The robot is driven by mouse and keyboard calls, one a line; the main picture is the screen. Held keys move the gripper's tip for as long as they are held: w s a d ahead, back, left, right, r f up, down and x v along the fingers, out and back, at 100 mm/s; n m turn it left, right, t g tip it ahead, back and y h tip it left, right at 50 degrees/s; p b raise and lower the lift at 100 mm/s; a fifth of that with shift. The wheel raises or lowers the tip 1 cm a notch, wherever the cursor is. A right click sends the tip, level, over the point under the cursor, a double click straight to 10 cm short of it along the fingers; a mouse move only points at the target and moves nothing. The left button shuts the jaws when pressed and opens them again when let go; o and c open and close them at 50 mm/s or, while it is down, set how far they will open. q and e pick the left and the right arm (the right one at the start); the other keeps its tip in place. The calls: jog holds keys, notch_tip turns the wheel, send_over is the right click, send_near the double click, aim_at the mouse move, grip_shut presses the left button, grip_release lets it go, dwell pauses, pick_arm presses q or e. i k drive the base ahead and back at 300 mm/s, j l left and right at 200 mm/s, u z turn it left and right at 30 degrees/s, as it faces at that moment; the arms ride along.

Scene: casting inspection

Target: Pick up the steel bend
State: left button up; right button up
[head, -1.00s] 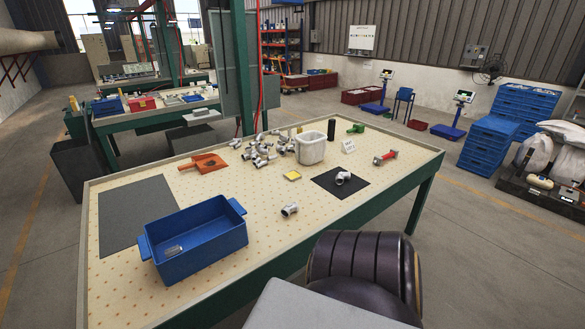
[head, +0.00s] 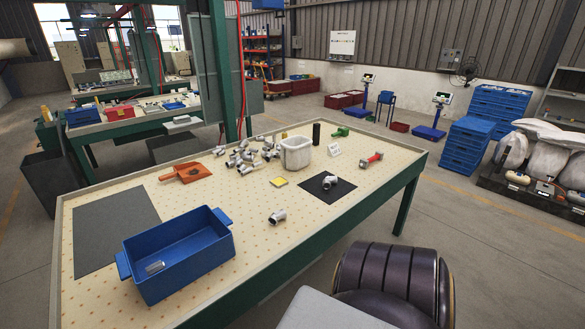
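Steel pipe fittings lie on the inspection table (head: 215,212). One grey fitting that looks like a short bend (head: 277,216) lies alone near the table's front edge. Another bent fitting (head: 329,182) lies on a black mat (head: 318,194) to its right. A pile of several similar fittings (head: 240,155) is at the back. I cannot tell for sure which one is the steel bend. A small metallic piece (head: 155,267) lies in the blue bin (head: 190,269). Neither of my grippers is in view.
A white tub (head: 297,156), orange scoop (head: 187,172), yellow pad (head: 279,182), black cylinder (head: 316,133), green item (head: 340,132), red-ended tool (head: 372,161) and small sign (head: 334,150) stand on the table. The grey mat (head: 112,226) is bare.

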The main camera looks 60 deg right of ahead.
aim_at(273, 221)
jog(key=i+l+z, duration=0.1)
jog(key=z, duration=0.4)
jog(key=i+z, duration=0.1)
jog(key=z, duration=0.4)
jog(key=i+z, duration=0.1)
jog(key=z, duration=0.4)
jog(key=i+z, duration=0.1)
jog(key=z, duration=0.4)
